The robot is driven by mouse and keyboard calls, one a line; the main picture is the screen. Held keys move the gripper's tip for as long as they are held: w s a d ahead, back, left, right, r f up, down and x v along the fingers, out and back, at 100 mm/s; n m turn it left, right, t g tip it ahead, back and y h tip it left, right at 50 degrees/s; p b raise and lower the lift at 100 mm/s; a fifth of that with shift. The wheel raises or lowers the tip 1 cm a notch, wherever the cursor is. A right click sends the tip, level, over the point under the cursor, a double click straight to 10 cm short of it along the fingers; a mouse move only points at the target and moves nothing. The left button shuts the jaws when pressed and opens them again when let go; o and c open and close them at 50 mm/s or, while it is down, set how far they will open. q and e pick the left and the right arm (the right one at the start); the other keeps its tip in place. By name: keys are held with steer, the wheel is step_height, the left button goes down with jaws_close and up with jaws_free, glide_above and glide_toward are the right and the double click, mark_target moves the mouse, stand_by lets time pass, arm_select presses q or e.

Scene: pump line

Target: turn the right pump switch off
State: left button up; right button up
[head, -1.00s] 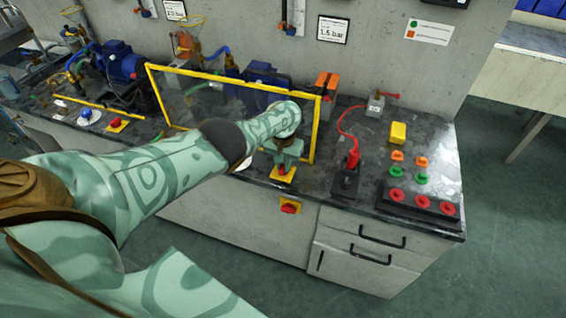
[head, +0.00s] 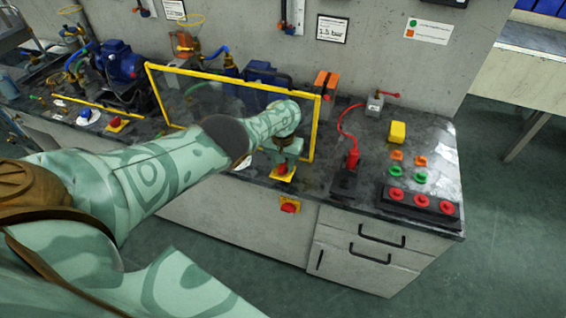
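A rotary switch with a yellow plate and red knob (head: 283,174) sits on the bench front edge, before the yellow-framed clear guard of the right pump. My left gripper (head: 284,164) points down right over it, at the knob. The knob is partly covered, and I cannot tell whether the fingers are closed on it. The blue right pump (head: 262,78) stands behind the guard (head: 233,78). A similar switch (head: 116,124) sits at the left pump (head: 122,64). My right gripper is not in view.
Another yellow and red switch (head: 290,206) is on the cabinet front below. To the right are a black box with a red plug (head: 352,160), a yellow block (head: 398,131), orange and green pieces, and a black strip with red discs (head: 421,204). Floor at right is clear.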

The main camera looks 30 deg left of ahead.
mark_target(283, 165)
arm_select(q)
step_height(283, 165, up, 16)
steer(key=p, duration=1.3)
steer(key=shift+r, duration=0.15)
steer(key=s+d+f+m+b, duration=0.1)
steer(key=s+f+b, duration=0.1)
steer(key=s+f, duration=0.75)
steer(key=s+d+f+m+y+b, duration=0.1)
steer(key=s+f+b, duration=0.35)
steer(key=f, duration=0.75)
steer(key=s+d+f+m, duration=0.1)
steer(key=s+f, duration=0.8)
steer(key=f, duration=0.2)
steer(key=s+d+f+m+b, duration=0.1)
steer(key=s+f, duration=0.3)
steer(key=s, duration=0.6)
steer(key=s+d+f+m+b, duration=0.1)
steer(key=s+d+f+b, duration=0.1)
steer(key=s, duration=0.8)
steer(key=s+d+f+m+t+h+b, duration=0.1)
steer(key=s+d+f+b, duration=0.1)
steer(key=s+f, duration=0.4)
steer(key=s, duration=0.4)
steer(key=shift+s+d+f+m+b, duration=0.15)
steer(key=shift+s+d+m+b, duration=0.15)
steer(key=shift+b, duration=0.1)
